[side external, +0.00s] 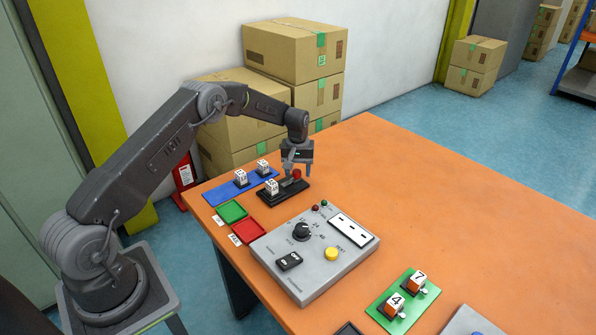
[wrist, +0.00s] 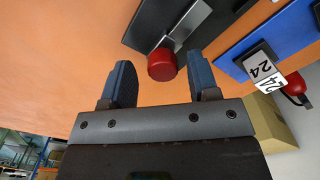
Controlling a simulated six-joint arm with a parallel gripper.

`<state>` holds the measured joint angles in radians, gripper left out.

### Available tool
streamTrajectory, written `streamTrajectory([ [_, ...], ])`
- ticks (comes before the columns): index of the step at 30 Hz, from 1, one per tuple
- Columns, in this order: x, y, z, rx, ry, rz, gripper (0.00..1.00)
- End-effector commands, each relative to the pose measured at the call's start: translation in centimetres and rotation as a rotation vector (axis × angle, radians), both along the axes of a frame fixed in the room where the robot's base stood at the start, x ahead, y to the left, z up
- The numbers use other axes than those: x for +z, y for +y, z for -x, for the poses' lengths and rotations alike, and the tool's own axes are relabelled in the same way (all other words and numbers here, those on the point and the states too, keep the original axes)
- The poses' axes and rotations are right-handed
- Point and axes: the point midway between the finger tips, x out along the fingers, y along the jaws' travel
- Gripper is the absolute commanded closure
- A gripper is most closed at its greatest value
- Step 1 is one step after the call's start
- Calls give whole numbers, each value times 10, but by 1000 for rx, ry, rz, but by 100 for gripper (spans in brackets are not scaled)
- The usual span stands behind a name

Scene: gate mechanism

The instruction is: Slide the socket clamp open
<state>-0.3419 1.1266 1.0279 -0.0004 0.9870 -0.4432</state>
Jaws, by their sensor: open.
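The socket clamp is a dark base (side external: 268,194) with a grey metal slide (wrist: 181,27) and a red round knob (side external: 297,174) at its right end. A white block (side external: 272,186) with dark marks sits at the left part of that base. My gripper (side external: 297,173) is over the clamp's right end, pointing down. In the wrist view, my gripper (wrist: 158,85) has its two blue-grey fingers apart and empty. The red knob (wrist: 162,65) shows just beyond the gap between the fingertips. I cannot tell whether a finger touches it.
A blue strip (side external: 220,194) with two white number blocks lies behind the clamp. Green (side external: 232,211) and red (side external: 248,231) trays and a grey control panel (side external: 315,262) lie in front. A green plate (side external: 402,300) holds two orange-and-white blocks.

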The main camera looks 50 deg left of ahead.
Motion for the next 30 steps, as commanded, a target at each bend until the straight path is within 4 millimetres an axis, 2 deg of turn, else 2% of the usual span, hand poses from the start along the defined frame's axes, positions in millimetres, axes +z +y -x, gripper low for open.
streamTrajectory([
  [12,87,0,-1,0,-6,-2,45],
  [16,110,0,-1,0,-6,-1,45],
  [22,129,0,0,0,-4,-1,45],
  [30,132,0,0,0,-3,0,45],
])
